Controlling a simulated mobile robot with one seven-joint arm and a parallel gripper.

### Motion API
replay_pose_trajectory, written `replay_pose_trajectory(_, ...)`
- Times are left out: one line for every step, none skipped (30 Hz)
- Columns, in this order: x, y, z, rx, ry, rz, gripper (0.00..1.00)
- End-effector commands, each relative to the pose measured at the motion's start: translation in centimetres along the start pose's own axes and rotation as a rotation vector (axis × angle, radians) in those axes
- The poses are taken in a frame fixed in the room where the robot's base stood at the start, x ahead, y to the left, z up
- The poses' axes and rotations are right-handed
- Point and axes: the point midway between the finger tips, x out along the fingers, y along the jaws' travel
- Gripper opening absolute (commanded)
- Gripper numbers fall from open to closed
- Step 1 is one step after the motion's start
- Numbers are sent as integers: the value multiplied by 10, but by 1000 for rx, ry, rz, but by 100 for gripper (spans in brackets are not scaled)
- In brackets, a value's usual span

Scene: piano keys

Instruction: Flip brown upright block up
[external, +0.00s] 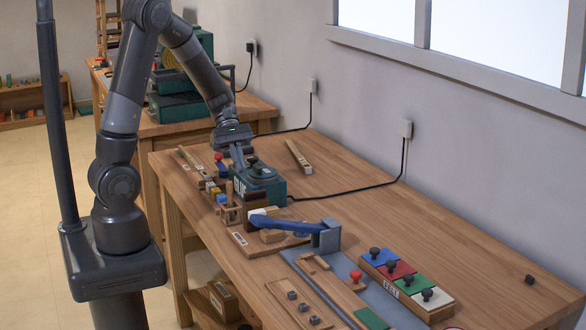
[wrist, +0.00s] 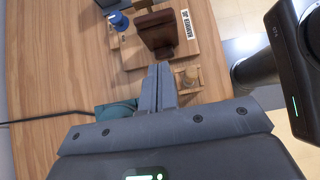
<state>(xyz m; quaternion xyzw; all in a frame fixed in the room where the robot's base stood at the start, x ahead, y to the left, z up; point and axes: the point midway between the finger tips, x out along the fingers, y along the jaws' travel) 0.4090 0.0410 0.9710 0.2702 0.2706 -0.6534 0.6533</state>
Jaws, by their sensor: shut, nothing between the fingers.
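The dark brown block (wrist: 157,30) stands upright on a wooden board (wrist: 208,45) in the wrist view. In the external view a brown block, likely the same one, (external: 256,203) shows partly beside the teal box. My gripper (wrist: 158,68) is shut and empty, its fingertips near the block's lower edge in the picture. Whether they touch the block cannot be told. In the external view my gripper (external: 238,160) reaches down over the teal box, its tips partly hidden.
A teal box (external: 262,187) with a black knob is near my gripper. A blue lever (external: 290,227) and a tray of coloured knobbed tiles (external: 405,283) lie to the right. The table's back right is largely clear.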

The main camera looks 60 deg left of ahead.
Motion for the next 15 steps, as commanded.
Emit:
replay_pose_trajectory(13,0,0,-1,-1,-5,0)
replay_pose_trajectory(19,-1,0,-1,-2,-5,0)
replay_pose_trajectory(28,0,0,0,-1,-4,0)
replay_pose_trajectory(34,-1,0,0,-1,-5,0)
replay_pose_trajectory(40,-1,0,-2,-1,-4,0)
replay_pose_trajectory(47,-1,0,-2,0,-4,0)
replay_pose_trajectory(50,0,6,4,0,-3,0)
replay_pose_trajectory(53,0,10,4,0,-2,0)
replay_pose_trajectory(57,0,14,4,0,-1,0)
replay_pose_trajectory(60,0,17,4,0,-2,0)
replay_pose_trajectory(62,0,19,4,0,-2,0)
replay_pose_trajectory(65,0,22,3,0,-1,0)
replay_pose_trajectory(66,0,23,2,0,0,0)
replay_pose_trajectory(68,0,25,2,1,1,0)
replay_pose_trajectory(69,0,26,1,1,1,0)
